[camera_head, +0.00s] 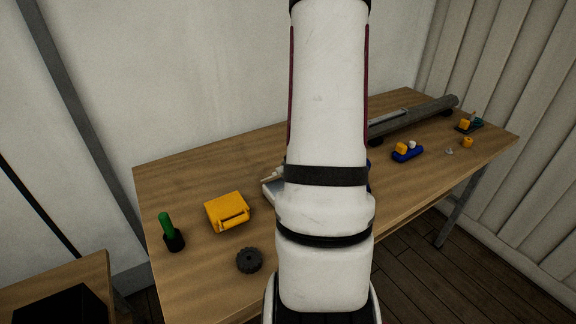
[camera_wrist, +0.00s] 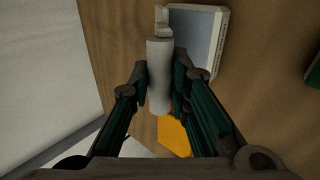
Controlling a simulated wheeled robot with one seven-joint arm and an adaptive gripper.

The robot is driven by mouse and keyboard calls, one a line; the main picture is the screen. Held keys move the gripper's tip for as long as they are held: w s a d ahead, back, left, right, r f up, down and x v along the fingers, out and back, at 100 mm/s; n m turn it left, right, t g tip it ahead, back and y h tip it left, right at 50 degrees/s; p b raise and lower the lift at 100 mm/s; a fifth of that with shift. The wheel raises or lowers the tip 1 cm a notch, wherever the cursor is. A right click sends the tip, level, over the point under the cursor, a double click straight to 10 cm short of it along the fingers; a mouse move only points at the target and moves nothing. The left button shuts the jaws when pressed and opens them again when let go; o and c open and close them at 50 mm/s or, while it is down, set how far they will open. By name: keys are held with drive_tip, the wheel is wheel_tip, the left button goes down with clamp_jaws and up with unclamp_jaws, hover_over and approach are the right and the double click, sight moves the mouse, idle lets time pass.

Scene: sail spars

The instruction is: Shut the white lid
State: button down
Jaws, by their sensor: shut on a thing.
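A pale cylindrical piece (camera_wrist: 160,82) stands between the fingers of my gripper (camera_wrist: 161,72) in the wrist view, and the fingers are shut on it. Its narrower end reaches up beside a white-edged box (camera_wrist: 221,42) with a grey-blue face. I cannot tell whether the pale piece belongs to the white lid. In the head view, a white corner of the box (camera_head: 271,191) shows left of my arm, with a thin pale bar above it. My arm hides the rest of the box and my gripper there.
A yellow case (camera_head: 226,211), a black knobbed wheel (camera_head: 249,260) and a green-handled tool (camera_head: 168,231) lie left on the wooden table (camera_head: 185,180). A blue holder (camera_head: 407,153), a long grey bar (camera_head: 425,113) and small parts lie right. The table's back left is clear.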

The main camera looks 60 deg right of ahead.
drive_tip(key=shift+s+a+f+b, duration=0.35)
drive_tip(key=shift+s+f, duration=0.1)
drive_tip(key=shift+f, duration=0.15)
drive_tip(key=shift+s+a+f+b, duration=0.2)
drive_tip(key=shift+s+f+b, duration=0.15)
drive_tip(key=shift+f, duration=0.2)
drive_tip(key=c, duration=1.4)
unclamp_jaws()
drive_tip(key=shift+r, duration=0.1)
